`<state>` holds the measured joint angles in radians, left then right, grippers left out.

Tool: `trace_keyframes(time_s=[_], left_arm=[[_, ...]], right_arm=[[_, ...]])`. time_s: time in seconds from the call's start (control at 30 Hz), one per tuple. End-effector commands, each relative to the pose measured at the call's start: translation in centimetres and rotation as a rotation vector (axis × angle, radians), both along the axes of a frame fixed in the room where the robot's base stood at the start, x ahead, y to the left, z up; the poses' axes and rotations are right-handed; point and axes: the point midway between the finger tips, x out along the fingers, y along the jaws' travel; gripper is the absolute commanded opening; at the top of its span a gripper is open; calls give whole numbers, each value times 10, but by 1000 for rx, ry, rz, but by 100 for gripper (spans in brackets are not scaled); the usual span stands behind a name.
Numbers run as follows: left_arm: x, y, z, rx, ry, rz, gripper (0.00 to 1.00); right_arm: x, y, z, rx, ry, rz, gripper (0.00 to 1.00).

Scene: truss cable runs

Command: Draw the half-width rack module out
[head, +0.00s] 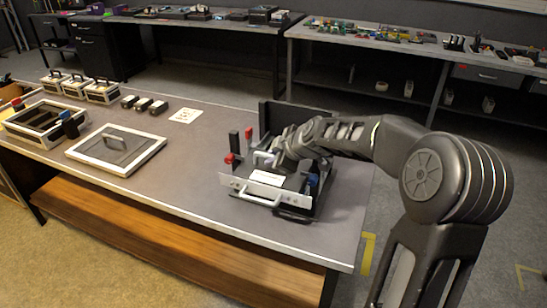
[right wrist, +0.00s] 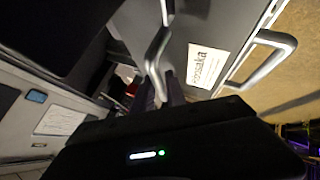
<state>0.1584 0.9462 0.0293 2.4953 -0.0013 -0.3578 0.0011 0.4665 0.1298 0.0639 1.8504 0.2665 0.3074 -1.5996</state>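The rack module (head: 246,190) sits in a dark open-topped frame (head: 290,110) at the right end of the table. It has a pale front panel with a bar handle, a white label on its top and a grey handle (head: 264,157) behind the label. In the right wrist view the labelled grey top (right wrist: 188,28), the front bar handle and the grey top handle (right wrist: 153,62) show close up. My right gripper (right wrist: 163,98) is at that top handle, whose lower end runs in between the fingers. The fingertips are dark and partly hidden, so their closing is unclear. My left gripper is out of view.
Red- and blue-topped dark parts (head: 249,133) stand on the frame's sides. A pale-rimmed panel with a handle (head: 88,150), a white-framed tray (head: 20,133) and several small cases lie to the left. The table is clear in front of and left of the frame.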

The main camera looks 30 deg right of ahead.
Motion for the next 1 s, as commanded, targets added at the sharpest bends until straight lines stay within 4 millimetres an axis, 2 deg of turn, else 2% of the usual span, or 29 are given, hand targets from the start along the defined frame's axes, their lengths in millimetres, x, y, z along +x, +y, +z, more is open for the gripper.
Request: trace_keyframes(time_s=[0.03,0.23,0.63,1.0], left_arm=[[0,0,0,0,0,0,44],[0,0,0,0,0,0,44],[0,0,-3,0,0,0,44],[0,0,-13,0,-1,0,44]], right_arm=[[0,0,0,0,0,0,22],[0,0,-1,1,1,0,38],[-6,0,3,2,3,0,38],[-45,-2,43,-3,-6,-3,38]])
